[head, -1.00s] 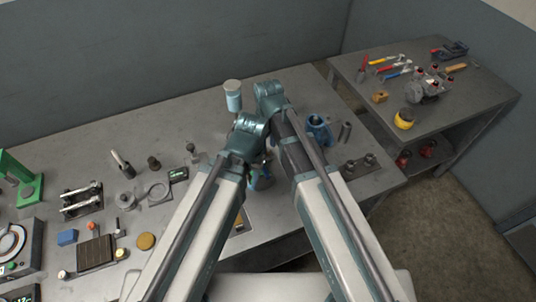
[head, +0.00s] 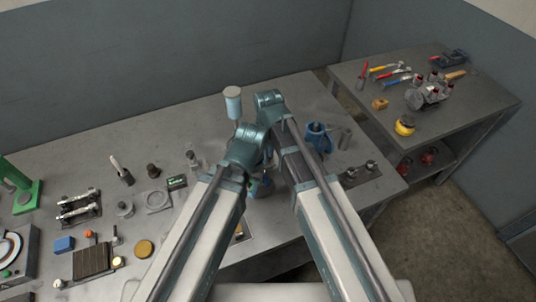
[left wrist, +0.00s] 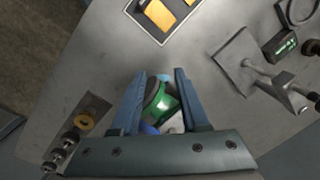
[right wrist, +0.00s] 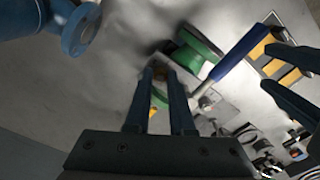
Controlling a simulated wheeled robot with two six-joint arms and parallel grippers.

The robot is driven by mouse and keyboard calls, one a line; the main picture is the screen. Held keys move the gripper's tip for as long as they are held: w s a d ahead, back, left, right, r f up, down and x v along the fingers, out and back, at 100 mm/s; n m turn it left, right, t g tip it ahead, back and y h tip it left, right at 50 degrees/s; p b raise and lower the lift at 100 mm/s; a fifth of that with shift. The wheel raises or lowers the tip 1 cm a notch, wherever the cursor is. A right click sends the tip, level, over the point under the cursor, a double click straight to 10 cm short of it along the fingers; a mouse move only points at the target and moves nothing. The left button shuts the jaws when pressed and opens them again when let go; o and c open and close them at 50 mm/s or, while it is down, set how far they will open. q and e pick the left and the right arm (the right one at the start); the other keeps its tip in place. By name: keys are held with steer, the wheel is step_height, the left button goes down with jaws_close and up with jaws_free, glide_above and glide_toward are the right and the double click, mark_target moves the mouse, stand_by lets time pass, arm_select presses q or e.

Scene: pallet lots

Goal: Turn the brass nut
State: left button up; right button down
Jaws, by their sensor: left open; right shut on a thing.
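In the right wrist view my right gripper (right wrist: 163,74) is shut, with its fingertips on a small brownish piece that looks like the brass nut; the fingers hide most of it. Green round parts (right wrist: 198,46) show beside and behind the fingertips. In the left wrist view my left gripper (left wrist: 161,76) is open, and a green part (left wrist: 163,104) shows between its fingers, apparently below them. In the head view both arms reach to the middle of the bench (head: 80,150), and they largely hide the work spot.
A tray with yellow pieces (left wrist: 160,14) lies near the grippers. A pale blue cylinder (head: 232,103) stands behind the arms and a blue flanged part (head: 317,136) to their right. Several small parts crowd the bench's left side. A second table (head: 465,110) holds tools.

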steer(key=m, duration=0.6)
steer(key=shift+m, duration=0.3)
steer(key=m, duration=0.5)
steer(key=shift+m, duration=0.5)
steer(key=c, duration=0.8)
jaws_free()
steer(key=shift+r, duration=0.1)
